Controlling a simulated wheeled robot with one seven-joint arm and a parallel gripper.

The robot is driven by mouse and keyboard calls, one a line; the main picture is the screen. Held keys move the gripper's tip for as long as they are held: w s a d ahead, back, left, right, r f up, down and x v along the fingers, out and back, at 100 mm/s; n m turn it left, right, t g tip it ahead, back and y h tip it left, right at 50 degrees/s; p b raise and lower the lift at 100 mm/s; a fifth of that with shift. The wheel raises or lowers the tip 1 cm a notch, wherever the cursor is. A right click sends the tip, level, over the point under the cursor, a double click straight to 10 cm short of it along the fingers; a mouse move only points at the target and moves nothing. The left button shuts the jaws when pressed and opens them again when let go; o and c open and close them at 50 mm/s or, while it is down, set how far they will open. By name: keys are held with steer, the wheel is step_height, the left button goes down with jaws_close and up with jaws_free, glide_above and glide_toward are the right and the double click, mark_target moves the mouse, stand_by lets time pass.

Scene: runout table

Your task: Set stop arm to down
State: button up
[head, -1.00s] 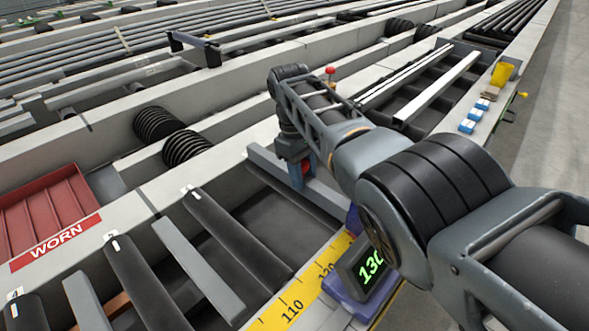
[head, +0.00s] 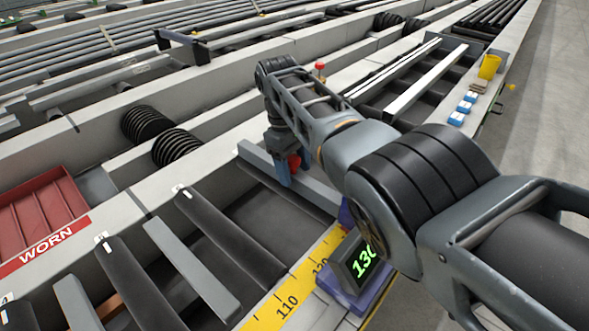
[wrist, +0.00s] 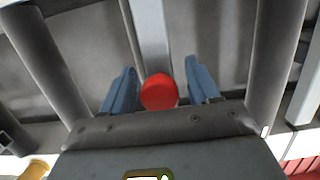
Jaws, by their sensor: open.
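A red knob (head: 294,161), apparently the stop arm's handle, shows just beside the fingers. In the wrist view the round red knob (wrist: 159,92) sits between the two blue fingers of my gripper (wrist: 161,88), with a gap on each side. The fingers are open and do not visibly press on it.
A red WORN bin (head: 40,215) is at left. Dark rollers (head: 230,237) lie near the gripper.

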steer(key=r, duration=0.4)
steer(key=a+r, duration=0.1)
steer(key=r, duration=0.1)
steer(key=shift+w+r, duration=0.35)
steer(key=shift+w, duration=0.05)
steer(key=shift+s, duration=0.1)
